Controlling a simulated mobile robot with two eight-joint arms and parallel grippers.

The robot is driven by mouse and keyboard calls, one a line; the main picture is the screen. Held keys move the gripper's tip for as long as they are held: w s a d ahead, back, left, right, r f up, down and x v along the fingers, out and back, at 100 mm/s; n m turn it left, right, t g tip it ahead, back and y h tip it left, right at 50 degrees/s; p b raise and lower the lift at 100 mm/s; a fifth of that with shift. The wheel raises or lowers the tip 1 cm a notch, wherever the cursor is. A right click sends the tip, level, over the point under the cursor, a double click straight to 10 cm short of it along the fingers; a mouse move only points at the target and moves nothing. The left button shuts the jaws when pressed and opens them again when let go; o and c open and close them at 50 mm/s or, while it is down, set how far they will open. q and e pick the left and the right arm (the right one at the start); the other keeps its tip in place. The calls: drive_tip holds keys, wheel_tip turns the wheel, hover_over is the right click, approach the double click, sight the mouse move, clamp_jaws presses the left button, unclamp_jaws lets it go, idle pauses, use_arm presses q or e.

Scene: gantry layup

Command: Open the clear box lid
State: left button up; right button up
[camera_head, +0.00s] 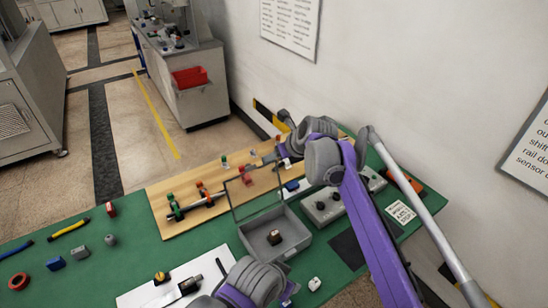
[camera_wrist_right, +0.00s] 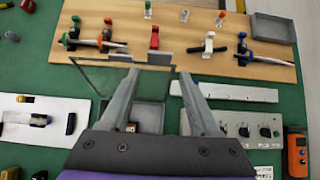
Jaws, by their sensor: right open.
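The clear box (camera_head: 298,238) is a grey tray on the green table, with a small dark block (camera_head: 274,237) inside. Its clear lid (camera_head: 256,192), with a thin dark frame, stands raised at the box's far side. In the right wrist view the lid's edge (camera_wrist_right: 148,67) crosses between my fingertips; I cannot tell whether they touch it. My right gripper (camera_wrist_right: 159,72) is open, above the box and at the lid's upper edge. My left gripper (camera_head: 287,296) is low in the head view, in front of the box, mostly hidden by its own wrist.
A wooden board (camera_head: 160,208) with clamps and coloured fixtures lies behind the box. A grey control box with knobs (camera_head: 325,207) stands close to its right. A white board (camera_head: 135,298) with tools lies at left front.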

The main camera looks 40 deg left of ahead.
drive_tip(key=v, duration=0.7)
drive_tip(key=shift+c, duration=0.3)
